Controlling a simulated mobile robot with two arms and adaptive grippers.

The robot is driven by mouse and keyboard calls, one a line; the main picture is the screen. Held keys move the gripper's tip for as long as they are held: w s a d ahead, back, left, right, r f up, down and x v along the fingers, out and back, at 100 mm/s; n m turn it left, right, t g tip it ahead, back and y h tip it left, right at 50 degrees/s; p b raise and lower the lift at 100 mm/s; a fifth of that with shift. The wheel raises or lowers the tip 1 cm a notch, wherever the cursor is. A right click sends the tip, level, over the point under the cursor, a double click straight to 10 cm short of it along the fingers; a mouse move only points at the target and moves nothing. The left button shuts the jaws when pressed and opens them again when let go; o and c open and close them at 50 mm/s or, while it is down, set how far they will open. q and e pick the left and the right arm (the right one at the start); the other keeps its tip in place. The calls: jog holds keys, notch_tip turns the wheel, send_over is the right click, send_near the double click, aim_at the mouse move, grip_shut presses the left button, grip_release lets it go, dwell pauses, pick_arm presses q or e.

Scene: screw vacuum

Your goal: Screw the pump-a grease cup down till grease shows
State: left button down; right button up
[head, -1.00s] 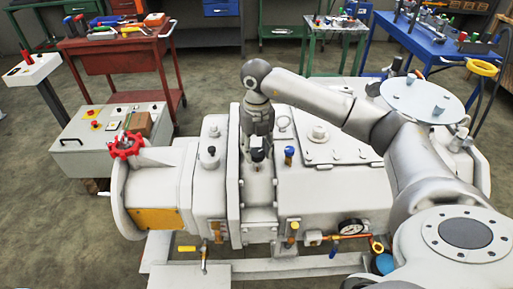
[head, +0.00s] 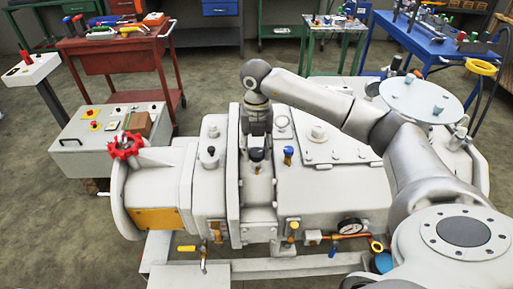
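The large pale vacuum pump (head: 340,205) fills the middle of the head view. My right gripper (head: 257,147) points straight down over its upright middle section, right above a small dark-topped fitting (head: 257,163). I cannot tell whether the fingers touch or grip this fitting. A black-capped cup (head: 210,154) stands on the pump to the left of the gripper, and a blue-capped brass cup (head: 288,154) stands to the right, both clear of it. No label shows which one is the pump-a grease cup, and no grease can be made out. My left gripper is out of view.
A red handwheel (head: 126,147) is at the pump's left end. A control box (head: 85,155), red cart (head: 110,65) and blue table (head: 425,42) stand behind. Floor is open at left.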

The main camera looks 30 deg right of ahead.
aim_at(256, 151)
jog(key=o, duration=0.4)
jog(key=shift+o, duration=0.2)
jog(key=shift+r, duration=0.1)
notch_tip(256, 151, up, 12)
dwell(0.6)
